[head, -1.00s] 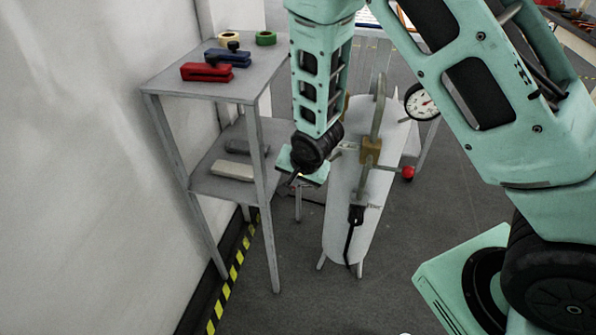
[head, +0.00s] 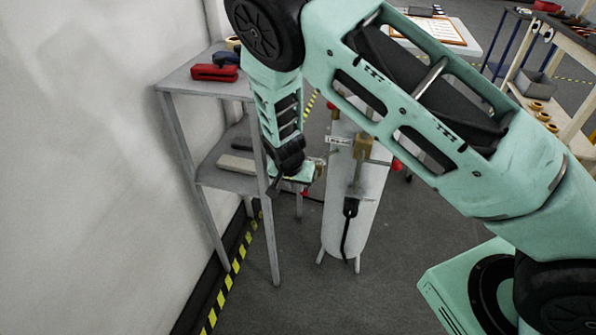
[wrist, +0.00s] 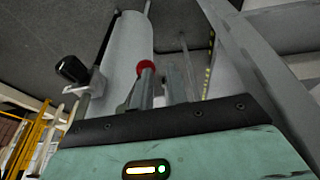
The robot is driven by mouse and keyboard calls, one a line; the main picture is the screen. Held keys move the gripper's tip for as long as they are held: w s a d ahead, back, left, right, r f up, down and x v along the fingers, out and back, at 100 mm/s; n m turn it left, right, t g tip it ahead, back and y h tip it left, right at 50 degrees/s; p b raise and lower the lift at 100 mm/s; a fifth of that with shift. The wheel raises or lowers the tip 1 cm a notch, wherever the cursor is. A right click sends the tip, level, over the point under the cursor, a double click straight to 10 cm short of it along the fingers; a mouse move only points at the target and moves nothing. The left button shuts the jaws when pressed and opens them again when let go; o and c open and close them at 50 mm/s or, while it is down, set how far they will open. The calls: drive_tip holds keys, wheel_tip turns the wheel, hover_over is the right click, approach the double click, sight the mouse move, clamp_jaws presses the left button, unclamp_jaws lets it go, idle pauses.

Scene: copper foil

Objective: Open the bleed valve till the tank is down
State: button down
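The tank (head: 341,232) is a pale upright cylinder on thin legs, right of the grey shelf stand. It also shows in the wrist view (wrist: 126,45). A brass fitting (head: 362,147) and a black-gripped part (head: 350,207) are on its near side. My gripper (head: 304,174) is low, between the stand and the tank. In the wrist view, a red-rimmed round end (wrist: 146,67) lies just ahead of my gripper (wrist: 160,88); whether they touch is unclear. My arm hides the gauge; its reading cannot be seen.
The grey shelf stand (head: 170,85) is close at the left, with a red clamp-like tool (head: 214,73) on top and a pale bar (head: 236,166) below. A white wall borders it. A workbench (head: 565,55) stands far right. Floor in front of the tank is clear.

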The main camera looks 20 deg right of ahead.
drive_tip(key=shift+s+d+f+g+h, duration=0.15)
drive_tip(key=shift+s+f+h, duration=0.1)
drive_tip(key=shift+f, duration=0.45)
drive_tip(key=shift+s+d+f+g+h, duration=0.15)
drive_tip(key=shift+s+f+h, duration=0.1)
drive_tip(key=shift+f, duration=0.4)
drive_tip(key=shift+w+d, duration=0.15)
drive_tip(key=p+v, duration=0.1)
drive_tip(key=v, duration=1.6)
drive_tip(key=shift+r, duration=0.2)
